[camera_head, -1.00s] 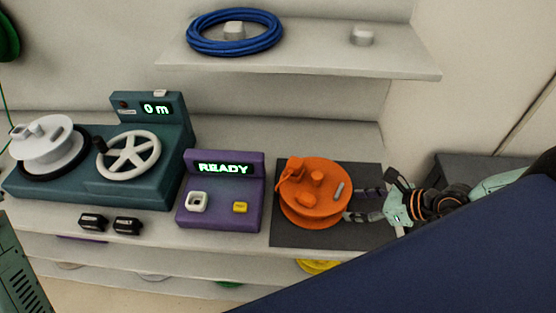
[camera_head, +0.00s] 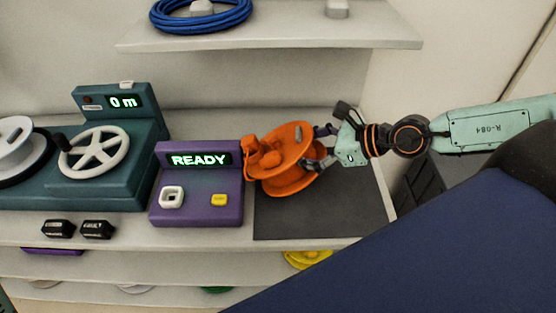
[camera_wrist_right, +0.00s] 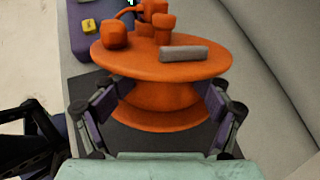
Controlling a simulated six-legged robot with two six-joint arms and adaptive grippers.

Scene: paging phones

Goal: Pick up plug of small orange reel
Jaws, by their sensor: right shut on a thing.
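The small orange reel (camera_head: 290,153) is tilted at the back left of the dark mat (camera_head: 325,213), seemingly raised off it. My right gripper (camera_head: 313,150) is shut on the reel from the right. In the right wrist view, its fingers (camera_wrist_right: 165,90) clasp the reel's drum (camera_wrist_right: 165,100) from both sides, below the upper flange (camera_wrist_right: 205,65). On that flange are a grey bar (camera_wrist_right: 183,53), orange knobs (camera_wrist_right: 163,27) and a rounded orange piece (camera_wrist_right: 115,35) at the left edge; I cannot tell which is the plug. My left gripper is out of view.
A purple box (camera_head: 200,188) reading READY stands just left of the reel. A teal winder (camera_head: 115,175) with a white wheel is farther left. A shelf (camera_head: 290,30) with a blue coil (camera_head: 200,17) hangs above. The mat's front is clear.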

